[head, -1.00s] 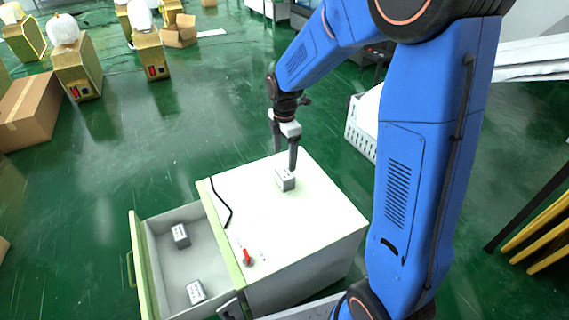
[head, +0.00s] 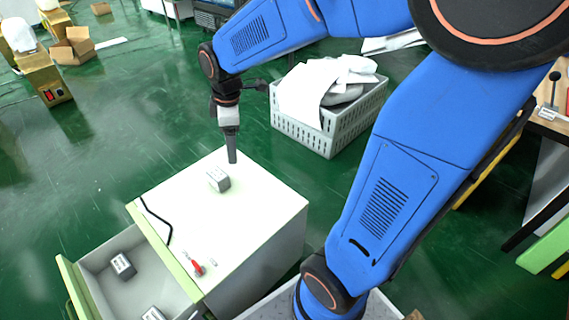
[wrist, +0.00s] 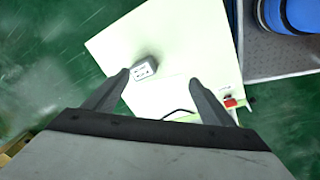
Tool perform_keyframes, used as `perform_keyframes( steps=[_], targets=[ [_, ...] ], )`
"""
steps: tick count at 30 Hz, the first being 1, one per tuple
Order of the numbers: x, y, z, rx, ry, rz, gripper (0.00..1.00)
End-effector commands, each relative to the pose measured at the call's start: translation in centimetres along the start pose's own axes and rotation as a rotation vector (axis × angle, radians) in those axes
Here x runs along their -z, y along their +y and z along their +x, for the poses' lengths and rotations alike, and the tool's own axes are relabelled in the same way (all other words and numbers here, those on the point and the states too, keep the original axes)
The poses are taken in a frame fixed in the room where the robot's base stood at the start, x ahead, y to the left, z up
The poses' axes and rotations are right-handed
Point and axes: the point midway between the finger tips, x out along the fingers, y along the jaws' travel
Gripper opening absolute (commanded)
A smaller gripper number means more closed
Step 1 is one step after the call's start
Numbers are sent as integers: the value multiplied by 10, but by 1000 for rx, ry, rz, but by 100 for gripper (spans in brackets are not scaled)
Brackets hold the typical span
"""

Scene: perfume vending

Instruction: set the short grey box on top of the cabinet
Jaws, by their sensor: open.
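A short grey box (head: 218,179) with a printed label stands on the white top of the cabinet (head: 250,205), near its far edge. It also shows in the wrist view (wrist: 145,72). My gripper (head: 232,160) is just beyond and above the box. In the wrist view, my gripper (wrist: 160,80) has its two fingers spread, with nothing held between them. The box lies ahead of the fingers, closer to the left fingertip. Whether a finger touches it I cannot tell.
The cabinet's drawer (head: 62,268) is pulled open, with two grey boxes (head: 122,265) (head: 153,313) inside. A black cable (head: 155,218) and a red item (head: 197,268) lie on the cabinet top. A grey crate of white sheets (head: 330,138) stands on the green floor behind.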

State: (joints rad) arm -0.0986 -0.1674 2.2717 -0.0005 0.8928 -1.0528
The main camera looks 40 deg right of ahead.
Motion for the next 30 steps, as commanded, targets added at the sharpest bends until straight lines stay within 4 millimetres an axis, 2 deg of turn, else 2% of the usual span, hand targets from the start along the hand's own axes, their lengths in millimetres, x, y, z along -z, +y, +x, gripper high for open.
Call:
perform_keyframes(
  steps=[6, 15, 22, 30],
  targets=[
    [-27, -31, -30, -51, 32, 231, 77],
    [-62, -77, -59, -106, 88, 554, 77],
    [-87, -114, -72, -140, 143, 799, 77],
    [-110, -151, -78, -163, 207, 1048, 77]
  ],
)
